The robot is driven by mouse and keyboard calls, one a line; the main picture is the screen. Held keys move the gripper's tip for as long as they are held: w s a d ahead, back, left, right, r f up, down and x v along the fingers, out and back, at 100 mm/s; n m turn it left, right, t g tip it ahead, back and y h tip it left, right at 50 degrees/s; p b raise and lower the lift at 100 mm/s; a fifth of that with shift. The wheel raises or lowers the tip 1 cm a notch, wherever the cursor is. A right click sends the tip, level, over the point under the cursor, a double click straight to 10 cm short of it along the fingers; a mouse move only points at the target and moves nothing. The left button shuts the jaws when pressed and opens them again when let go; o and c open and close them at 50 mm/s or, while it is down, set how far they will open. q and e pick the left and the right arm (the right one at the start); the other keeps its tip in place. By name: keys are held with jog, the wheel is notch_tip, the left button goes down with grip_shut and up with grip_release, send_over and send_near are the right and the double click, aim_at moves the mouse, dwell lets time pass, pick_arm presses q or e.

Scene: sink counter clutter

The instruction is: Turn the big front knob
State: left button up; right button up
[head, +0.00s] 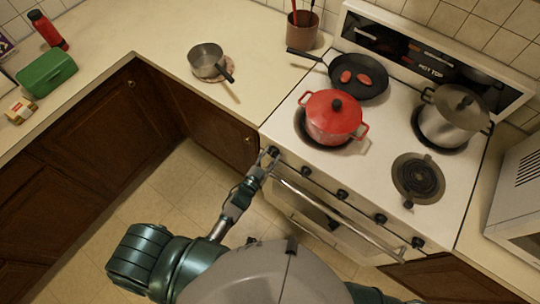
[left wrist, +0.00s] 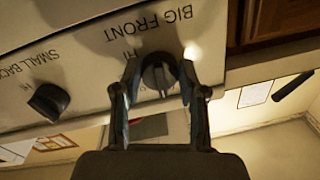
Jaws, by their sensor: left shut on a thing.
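The big front knob (left wrist: 158,78) is a round dark knob on the stove's white front panel. The words BIG FRONT appear upside down beside it in the left wrist view. My left gripper (left wrist: 161,66) has one finger on each side of the knob and is shut on it. In the head view my left gripper (head: 270,153) reaches the left end of the stove's knob row and mostly hides that knob. My right gripper is not in view.
The small back knob (left wrist: 48,102) is beside it; more knobs (head: 342,195) run along the stove front above the oven handle (head: 330,213). A red pot (head: 333,118), a frying pan (head: 359,78) and a steel pot (head: 452,116) stand on the stove. One front burner (head: 417,178) is bare.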

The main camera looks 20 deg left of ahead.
pick_arm(q)
jog(key=m, duration=0.4)
jog(key=shift+r, duration=0.1)
jog(key=shift+m, duration=1.9)
jog(key=o, duration=1.1)
jog(key=shift+o, duration=0.2)
jog(key=shift+d, duration=0.1)
jog(key=v, duration=1.2)
jog(key=shift+f, duration=0.35)
jog(key=shift+w+f, duration=0.1)
